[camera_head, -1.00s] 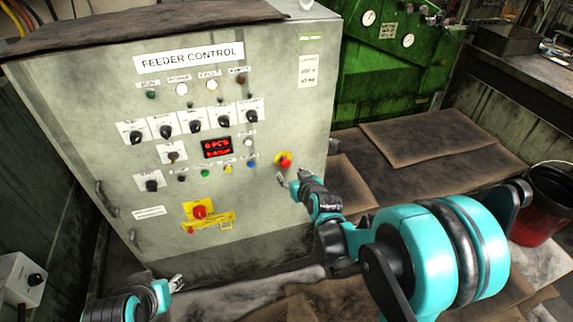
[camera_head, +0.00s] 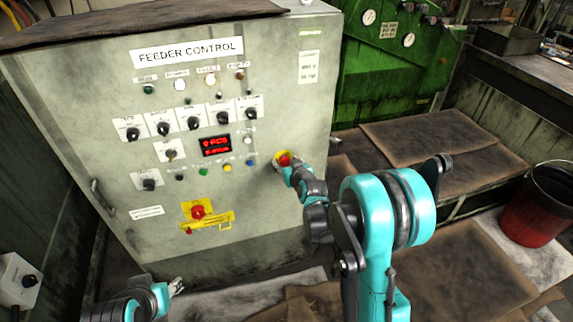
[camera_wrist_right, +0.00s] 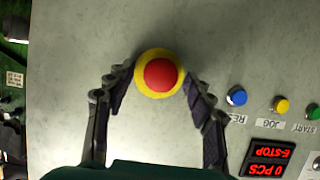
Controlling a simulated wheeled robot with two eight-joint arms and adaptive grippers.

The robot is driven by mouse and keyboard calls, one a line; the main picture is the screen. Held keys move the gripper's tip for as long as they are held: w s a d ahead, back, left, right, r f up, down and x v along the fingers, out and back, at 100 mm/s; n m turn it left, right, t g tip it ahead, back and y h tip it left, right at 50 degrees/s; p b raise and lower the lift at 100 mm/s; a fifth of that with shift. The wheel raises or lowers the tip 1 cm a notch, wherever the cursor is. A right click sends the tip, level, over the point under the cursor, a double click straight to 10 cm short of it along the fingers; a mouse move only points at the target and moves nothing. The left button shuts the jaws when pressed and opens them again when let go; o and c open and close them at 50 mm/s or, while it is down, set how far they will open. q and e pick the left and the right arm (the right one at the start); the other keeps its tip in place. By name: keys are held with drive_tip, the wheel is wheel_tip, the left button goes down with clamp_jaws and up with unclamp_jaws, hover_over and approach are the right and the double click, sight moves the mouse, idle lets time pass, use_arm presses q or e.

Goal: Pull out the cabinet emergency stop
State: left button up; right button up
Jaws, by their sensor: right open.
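The emergency stop is a red mushroom button on a yellow ring (camera_head: 284,159) at the right side of the grey feeder control cabinet (camera_head: 90,80). In the right wrist view the red button (camera_wrist_right: 160,74) lies between the fingertips. My right gripper (camera_wrist_right: 160,82) is open, with one finger on each side of the yellow ring, and it does not appear closed on it. In the head view my right gripper (camera_head: 283,165) is at the button and partly covers it. My left gripper (camera_head: 177,285) is low at the left, away from the button; its fingers are too small to judge.
The cabinet display (camera_head: 215,146) is lit red and reads E-STOP in the wrist view. A red rotary switch on a yellow plate (camera_head: 198,211) sits lower on the cabinet. A green machine (camera_head: 385,70) stands behind, and a red bucket (camera_head: 535,215) is at the right.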

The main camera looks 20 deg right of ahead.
clamp_jaws()
drive_tip(key=shift+s, duration=0.5)
unclamp_jaws()
drive_tip(key=shift+s, duration=0.1)
drive_tip(key=v, duration=1.2)
drive_tip(key=shift+r, duration=0.1)
